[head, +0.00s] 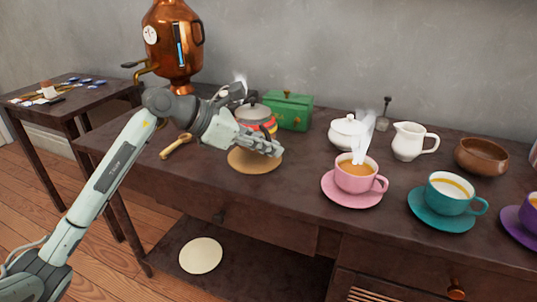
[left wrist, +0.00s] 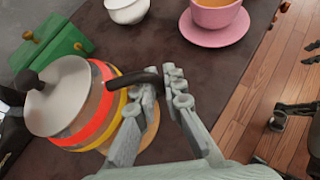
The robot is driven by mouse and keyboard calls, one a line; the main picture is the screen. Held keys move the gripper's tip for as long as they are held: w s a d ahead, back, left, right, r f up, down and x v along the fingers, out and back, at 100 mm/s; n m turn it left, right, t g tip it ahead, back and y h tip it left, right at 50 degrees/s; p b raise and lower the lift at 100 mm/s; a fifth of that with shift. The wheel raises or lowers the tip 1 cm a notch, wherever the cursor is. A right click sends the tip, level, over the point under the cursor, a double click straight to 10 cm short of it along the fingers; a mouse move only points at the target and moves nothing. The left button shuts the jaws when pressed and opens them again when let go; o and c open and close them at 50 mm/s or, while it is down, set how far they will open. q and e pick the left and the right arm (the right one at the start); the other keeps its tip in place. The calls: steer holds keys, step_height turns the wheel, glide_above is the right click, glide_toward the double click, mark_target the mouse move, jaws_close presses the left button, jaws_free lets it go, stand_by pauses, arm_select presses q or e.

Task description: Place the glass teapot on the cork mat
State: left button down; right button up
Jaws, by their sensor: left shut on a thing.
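The glass teapot (head: 257,115) has a grey lid, a black knob and red and yellow bands. It also shows in the left wrist view (left wrist: 82,98). My left gripper (head: 277,149) is shut on its dark handle (left wrist: 132,79); the fingers also show in the left wrist view (left wrist: 164,84). The round cork mat (head: 253,163) lies on the table below the gripper, partly covered by it. A strip of it shows below the teapot in the left wrist view (left wrist: 151,132). The teapot's base is hidden in the head view, so I cannot tell whether it touches the mat. My right gripper is not in view.
A green box (head: 290,111) stands close behind the teapot, with a copper samovar (head: 174,45) to the left. A wooden scoop (head: 175,146) lies left of the mat. A pink cup (head: 357,178) on its saucer stands to the right, with teal and purple cups beyond.

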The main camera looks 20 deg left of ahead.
arm_select(q)
steer(key=shift+f, duration=1.1)
steer(key=shift+f, duration=0.1)
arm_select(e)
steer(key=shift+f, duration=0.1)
arm_select(q)
steer(key=c, duration=1.9)
jaws_free()
steer(key=shift+f, duration=0.15)
steer(key=shift+o, duration=1.4)
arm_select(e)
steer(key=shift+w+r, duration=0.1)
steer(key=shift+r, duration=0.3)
